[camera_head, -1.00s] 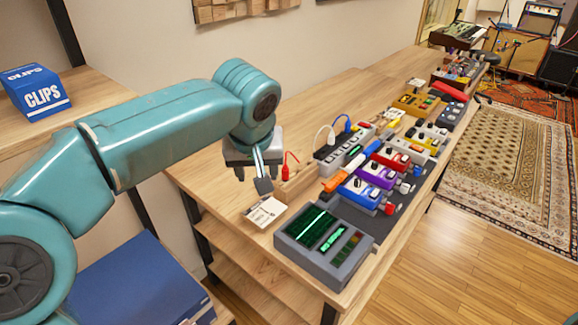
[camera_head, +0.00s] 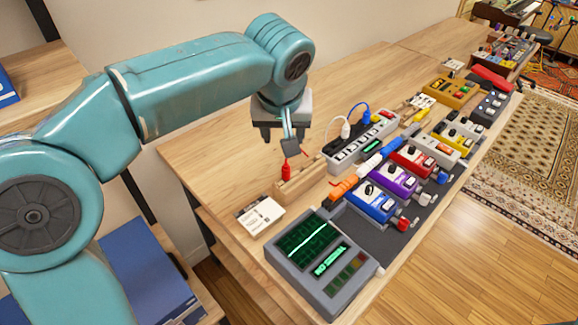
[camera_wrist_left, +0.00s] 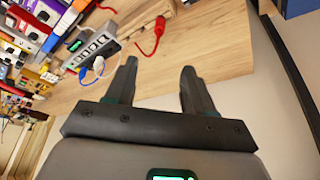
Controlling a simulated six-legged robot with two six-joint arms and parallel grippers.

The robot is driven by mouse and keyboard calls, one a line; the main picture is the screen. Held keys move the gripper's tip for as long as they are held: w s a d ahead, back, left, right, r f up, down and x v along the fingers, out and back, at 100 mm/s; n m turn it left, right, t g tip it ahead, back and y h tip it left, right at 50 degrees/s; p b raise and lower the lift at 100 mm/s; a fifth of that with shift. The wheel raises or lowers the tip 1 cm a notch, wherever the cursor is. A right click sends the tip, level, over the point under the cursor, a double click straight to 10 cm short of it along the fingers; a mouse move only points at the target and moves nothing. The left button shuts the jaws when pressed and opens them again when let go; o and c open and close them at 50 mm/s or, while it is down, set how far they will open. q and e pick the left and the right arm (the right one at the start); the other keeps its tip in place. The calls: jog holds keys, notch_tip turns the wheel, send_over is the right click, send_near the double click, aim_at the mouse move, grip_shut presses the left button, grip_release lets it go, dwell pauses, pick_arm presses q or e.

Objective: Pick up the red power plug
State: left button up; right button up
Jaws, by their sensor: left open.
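The red power plug (camera_head: 286,171) stands upright at the wooden block on the bench, with a thin red cable rising from it. It also shows in the left wrist view (camera_wrist_left: 159,27), beyond the fingertips and near the top edge. My left gripper (camera_head: 288,138) is open and empty, above and just behind the plug in the head view. In the left wrist view my left gripper (camera_wrist_left: 158,72) has its two fingers spread apart, with bare bench between them. The plug is not touched by either finger there. My right gripper is not in view.
A wooden block (camera_head: 301,184) adjoins the plug. A grey power strip (camera_head: 362,143) with white and blue plugs lies to the right. A white card (camera_head: 260,216), a grey scope box (camera_head: 325,262) and several pedals stand nearby. Bare bench (camera_head: 218,150) lies left.

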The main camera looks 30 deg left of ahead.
pick_arm(q)
jog(key=b, duration=0.1)
send_near(286, 165)
jog(key=x, duration=0.5)
jog(key=shift+a+f, duration=0.15)
jog(key=x, duration=0.5)
jog(key=shift+w, duration=0.1)
grip_shut()
